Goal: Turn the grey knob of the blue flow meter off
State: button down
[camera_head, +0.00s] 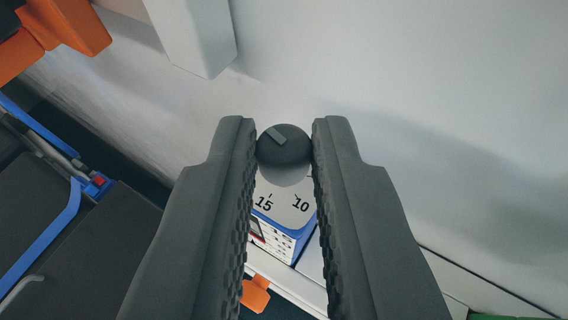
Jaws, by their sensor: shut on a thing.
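The grey knob (290,149) is round and dark with a lighter raised pointer mark on its face, tilted toward the upper left. It sits between the fingertips of my gripper (285,141), which is shut on it, one finger touching each side. Behind and below the knob is the blue flow meter (302,236), with a light dial face showing the numbers 15 and 10. The gripper fingers hide the left and right parts of the meter.
A pale wall fills the background. A white block (192,35) and an orange part (75,25) jut out at the upper left. A dark stretcher or seat (85,255) with blue rails lies at the left. A small orange piece (255,294) is below the meter.

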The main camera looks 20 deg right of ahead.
jog(key=shift+d+f+n+y, duration=0.1)
jog(key=shift+d+n+y, duration=0.1)
jog(key=shift+n+y, duration=1.1)
jog(key=c, duration=1.3)
grip_release()
jog(key=shift+c, duration=0.2)
jog(key=shift+s, duration=0.15)
jog(key=v, duration=1.7)
jog(key=shift+s+f, duration=0.2)
